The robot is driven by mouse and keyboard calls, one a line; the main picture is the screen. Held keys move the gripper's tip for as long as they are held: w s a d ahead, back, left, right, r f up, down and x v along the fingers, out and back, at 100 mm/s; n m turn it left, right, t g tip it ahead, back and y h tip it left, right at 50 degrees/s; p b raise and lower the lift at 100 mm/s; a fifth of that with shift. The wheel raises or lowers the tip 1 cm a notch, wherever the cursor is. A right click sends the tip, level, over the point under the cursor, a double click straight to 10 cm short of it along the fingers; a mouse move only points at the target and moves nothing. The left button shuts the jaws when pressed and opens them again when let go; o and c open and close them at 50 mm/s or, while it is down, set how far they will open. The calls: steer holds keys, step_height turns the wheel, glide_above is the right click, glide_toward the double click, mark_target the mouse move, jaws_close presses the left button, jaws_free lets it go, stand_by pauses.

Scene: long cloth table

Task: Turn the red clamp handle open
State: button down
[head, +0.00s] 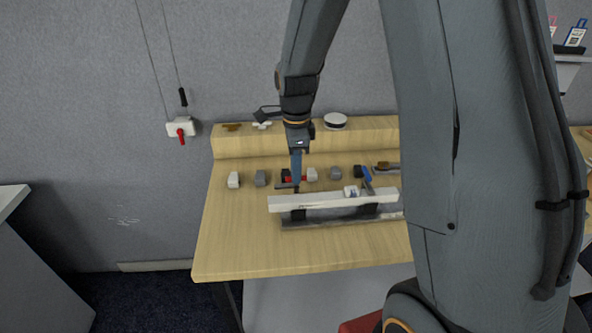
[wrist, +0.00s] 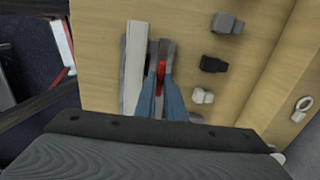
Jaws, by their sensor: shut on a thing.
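The red clamp handle (wrist: 160,76) shows in the wrist view beside a long white bar (wrist: 134,65). My gripper's two blue fingers (wrist: 159,92) are on either side of the handle and shut on it. In the head view my gripper (head: 296,184) points down at the left part of the white bar (head: 325,200), and a bit of the red handle (head: 303,180) shows beside the fingers. The handle's lower end and the clamp's body are mostly hidden by the fingers and the bar. A blue handle (head: 366,174) stands at the bar's right part.
The bar rests on a grey rail (head: 300,225) on the wooden table (head: 235,250). Behind it is a row of small blocks, among them a white one (head: 233,179) and a grey one (head: 261,178). The table's front left is clear. A white wall box (head: 173,127) hangs at left.

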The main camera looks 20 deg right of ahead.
steer(key=shift+w+r, duration=0.1)
stand_by(0.4)
steer(key=c, duration=1.8)
jaws_free()
steer(key=shift+c, duration=0.2)
steer(key=shift+r+b, duration=1.2)
steer(key=shift+r, duration=2.7)
steer(key=shift+f, duration=0.1)
steer(key=s+f+n+b, duration=0.2)
steer(key=s+f+n, duration=0.2)
steer(key=s+n, duration=0.4)
steer(key=s+f+n+t+b, duration=0.1)
steer(key=s+f+n, duration=0.4)
steer(key=s+n, duration=0.3)
steer(key=n, duration=0.4)
steer(key=shift+f+b, duration=0.3)
steer(key=shift+b, duration=0.05)
